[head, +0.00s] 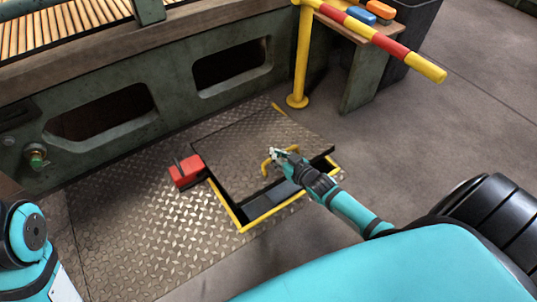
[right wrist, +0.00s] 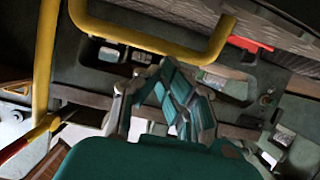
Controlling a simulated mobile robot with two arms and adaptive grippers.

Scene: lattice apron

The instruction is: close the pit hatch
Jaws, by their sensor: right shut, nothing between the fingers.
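The pit hatch lid (head: 255,135) is a dark diamond-plate panel standing partly open, at a low tilt, over the pit. A strip of the pit (head: 284,192) shows dark with grey-blue shapes inside, beyond the lid's near edge. A yellow frame (head: 242,227) edges the opening. The lid's yellow handle (head: 265,166) is beside my right gripper (head: 276,153), which is shut and empty at the handle. In the right wrist view the handle (right wrist: 150,42) looms close above the fingers; I cannot tell if they touch. My left gripper is out of view.
A red box (head: 186,172) sits on the plate floor left of the hatch. A yellow post (head: 302,60) carries a red-yellow striped bar (head: 390,47) behind. A green metal structure (head: 170,90) lines the back. Floor on the right is clear.

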